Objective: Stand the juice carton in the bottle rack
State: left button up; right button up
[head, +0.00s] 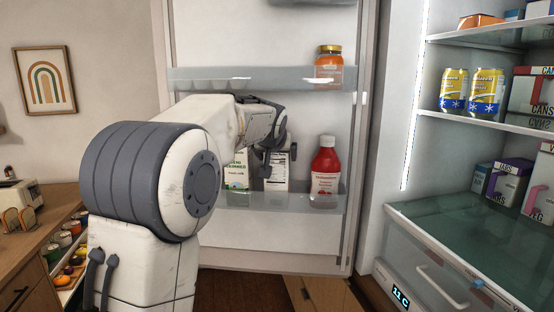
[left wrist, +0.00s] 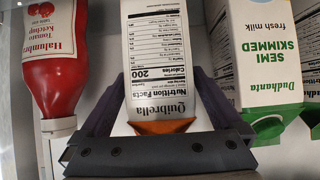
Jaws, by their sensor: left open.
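The juice carton is white, with a nutrition label and an orange top. It stands in the bottle rack (head: 250,198), the clear lower shelf of the open fridge door; the carton (head: 279,180) is between a milk carton and a ketchup bottle. In the left wrist view the juice carton (left wrist: 157,75) appears upside down, between my open fingers. My left gripper (head: 272,143) is at the carton's upper part and partly hides it in the head view. The left wrist view shows the gripper (left wrist: 165,105) with a finger on each side. My right gripper is not in view.
The milk carton (head: 238,178) is close on the left, and the red ketchup bottle (head: 326,172) is on the right. A jar (head: 329,68) stands on the door shelf above. The fridge shelves (head: 490,120) at right hold cans and boxes. A wooden counter (head: 40,235) is at left.

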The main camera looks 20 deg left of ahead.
pick_arm(q)
jog(key=b+v, duration=0.2)
jog(key=v, duration=0.8)
jog(key=shift+s+r, duration=0.2)
jog(key=shift+s, duration=0.15)
jog(key=p+x, duration=0.3)
jog(key=x, duration=0.9)
jog(key=shift+w, duration=0.15)
jog(key=shift+s+d+r+b, duration=0.15)
jog(key=shift+r+b, duration=0.1)
jog(key=shift+r, duration=0.25)
jog(key=shift+s+a+r+b, duration=0.15)
jog(key=shift+r+b, duration=0.1)
jog(key=shift+r, duration=0.25)
jog(key=shift+d, duration=0.15)
